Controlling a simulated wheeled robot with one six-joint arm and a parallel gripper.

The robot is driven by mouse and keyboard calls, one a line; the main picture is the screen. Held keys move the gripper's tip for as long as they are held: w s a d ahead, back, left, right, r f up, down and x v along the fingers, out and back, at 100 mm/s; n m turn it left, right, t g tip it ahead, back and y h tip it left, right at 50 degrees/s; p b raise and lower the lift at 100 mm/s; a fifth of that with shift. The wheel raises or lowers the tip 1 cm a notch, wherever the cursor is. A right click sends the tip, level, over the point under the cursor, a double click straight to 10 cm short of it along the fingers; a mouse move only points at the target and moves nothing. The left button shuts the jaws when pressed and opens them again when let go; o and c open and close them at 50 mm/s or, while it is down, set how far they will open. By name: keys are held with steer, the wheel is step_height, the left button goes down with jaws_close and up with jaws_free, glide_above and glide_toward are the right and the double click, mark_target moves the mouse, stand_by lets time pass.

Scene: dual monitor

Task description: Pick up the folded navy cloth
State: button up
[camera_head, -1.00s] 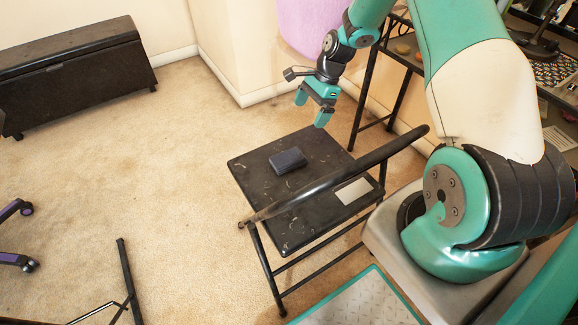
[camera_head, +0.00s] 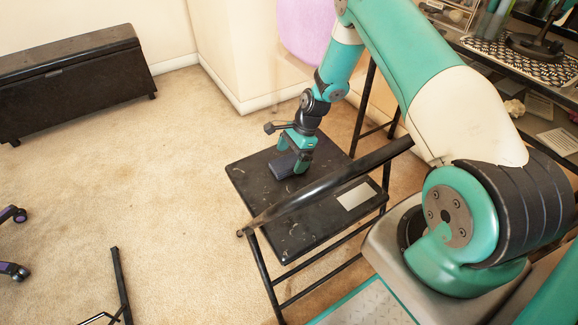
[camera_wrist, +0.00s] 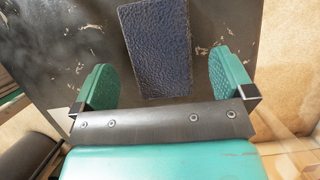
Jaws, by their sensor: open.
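The folded navy cloth (camera_head: 283,166) is a small dark blue block lying on the black seat of a folding chair (camera_head: 250,181). In the wrist view the cloth (camera_wrist: 156,48) shows as a textured navy rectangle, lying ahead of and between the two green fingers. My gripper (camera_head: 292,160) is low over the seat at the cloth, pointing down, and partly hides it in the head view. In the wrist view my gripper (camera_wrist: 162,82) is open, with a gap on both sides of the cloth. I cannot tell how high the fingertips are above the seat.
The chair's black back bar (camera_head: 325,185) crosses in front of the seat. A light card (camera_head: 356,196) lies on the seat's right side. A cluttered desk (camera_head: 540,85) stands at right. A black chest (camera_head: 75,80) stands at far left, with open carpet between.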

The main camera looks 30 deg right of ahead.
steer(key=shift+x, duration=0.85)
steer(key=shift+c, duration=0.2)
steer(key=shift+r, duration=0.1)
steer(key=c, duration=0.9)
